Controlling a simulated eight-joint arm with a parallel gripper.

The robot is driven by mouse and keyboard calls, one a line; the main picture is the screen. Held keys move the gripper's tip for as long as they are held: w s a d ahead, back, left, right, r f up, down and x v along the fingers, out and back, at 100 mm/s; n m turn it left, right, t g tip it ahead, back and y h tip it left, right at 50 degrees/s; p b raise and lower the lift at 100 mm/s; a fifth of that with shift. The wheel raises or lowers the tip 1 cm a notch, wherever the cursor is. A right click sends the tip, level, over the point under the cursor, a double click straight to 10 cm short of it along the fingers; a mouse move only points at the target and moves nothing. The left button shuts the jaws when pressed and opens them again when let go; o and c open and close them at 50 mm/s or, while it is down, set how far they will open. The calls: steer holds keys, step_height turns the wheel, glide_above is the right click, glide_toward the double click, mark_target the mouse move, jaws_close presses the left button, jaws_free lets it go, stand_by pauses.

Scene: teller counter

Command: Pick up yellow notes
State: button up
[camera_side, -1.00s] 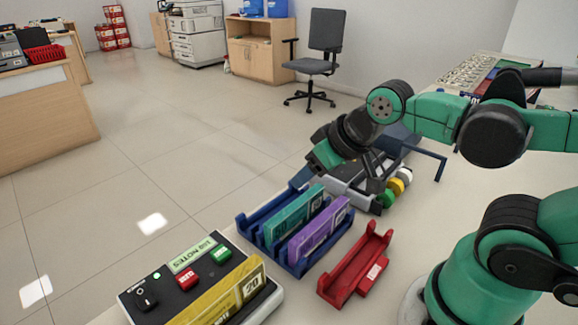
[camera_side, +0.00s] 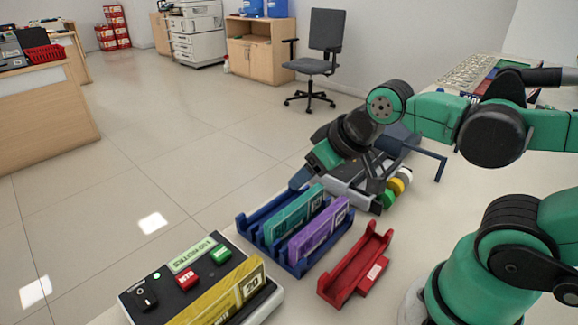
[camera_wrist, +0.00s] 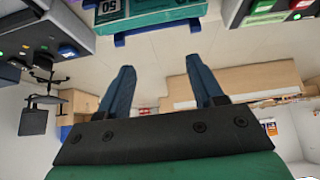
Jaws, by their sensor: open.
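The yellow notes (camera_side: 222,296) stand on edge as a bundle in the black-and-grey button panel (camera_side: 150,297) at the bottom of the side view. My gripper (camera_wrist: 160,75) is open and empty in the wrist view, its two blue fingers apart. In the side view its fingertips (camera_side: 300,178) are beyond the blue rack (camera_side: 246,226), well away from the yellow notes. The teal notes (camera_side: 294,212) and purple notes (camera_side: 318,232) stand in that rack. The teal bundle also shows at the top of the wrist view (camera_wrist: 150,18).
An empty red tray (camera_side: 345,270) lies right of the blue rack. A grey machine with green, yellow and white rolls (camera_side: 397,186) sits behind, close under my wrist. The counter (camera_side: 400,235) is bare between the red tray and my base.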

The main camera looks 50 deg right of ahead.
steer(key=m+g+y, duration=0.4)
steer(key=m+g, duration=0.3)
steer(key=m, duration=1.1)
glide_toward(214, 294)
steer(key=x, duration=0.6)
steer(key=shift+w+d+f, duration=0.15)
steer(key=shift+f, duration=0.15)
steer(key=shift+a+f, duration=0.3)
steer(key=shift+a, duration=0.05)
steer(key=shift+x, duration=2.5)
jaws_close()
